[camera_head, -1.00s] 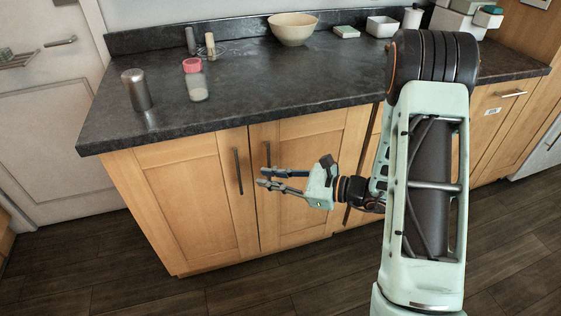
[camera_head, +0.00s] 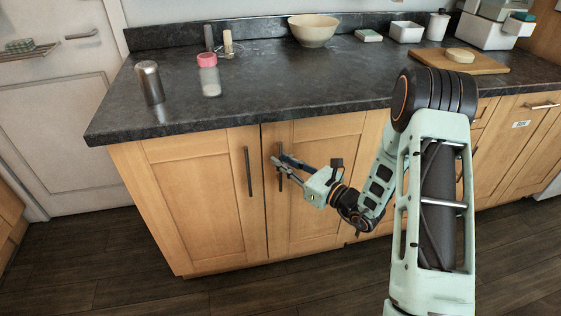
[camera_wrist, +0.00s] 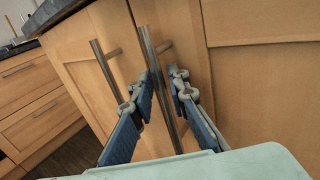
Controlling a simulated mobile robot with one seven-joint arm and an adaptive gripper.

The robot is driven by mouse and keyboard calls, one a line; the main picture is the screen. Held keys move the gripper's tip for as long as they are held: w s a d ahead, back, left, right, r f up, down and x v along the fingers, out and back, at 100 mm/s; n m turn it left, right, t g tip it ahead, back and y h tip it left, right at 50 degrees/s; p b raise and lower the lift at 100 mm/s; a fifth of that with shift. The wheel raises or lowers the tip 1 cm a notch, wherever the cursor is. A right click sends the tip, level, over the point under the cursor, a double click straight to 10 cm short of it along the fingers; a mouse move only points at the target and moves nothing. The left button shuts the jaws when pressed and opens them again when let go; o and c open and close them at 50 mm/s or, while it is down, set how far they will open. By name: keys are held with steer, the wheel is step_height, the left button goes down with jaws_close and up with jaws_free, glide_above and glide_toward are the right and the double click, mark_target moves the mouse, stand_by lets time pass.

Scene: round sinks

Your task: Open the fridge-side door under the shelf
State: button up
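Two light wood cabinet doors under the dark counter stand shut side by side: a left door (camera_head: 197,200) and a right door (camera_head: 312,140). The left door's upright bar handle (camera_head: 249,172) also shows in the wrist view (camera_wrist: 104,70). The right door's bar handle (camera_head: 279,178) runs between my two fingers in the wrist view (camera_wrist: 158,85). My gripper (camera_head: 280,163) is at this handle, its fingers (camera_wrist: 160,82) apart on either side of it. Gaps seem to show beside the bar; firm contact cannot be seen. Which door is fridge-side is not clear.
The counter (camera_head: 270,95) overhangs the doors and holds a metal canister (camera_head: 150,83), a pink-lidded jar (camera_head: 209,76), a bowl (camera_head: 313,31) and a cutting board (camera_head: 465,58). A white panelled door (camera_head: 65,110) stands at left. Dark floor before the cabinet is clear.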

steer(key=shift+w+a, duration=0.3)
steer(key=shift+c, duration=0.3)
jaws_close()
steer(key=shift+s, duration=0.1)
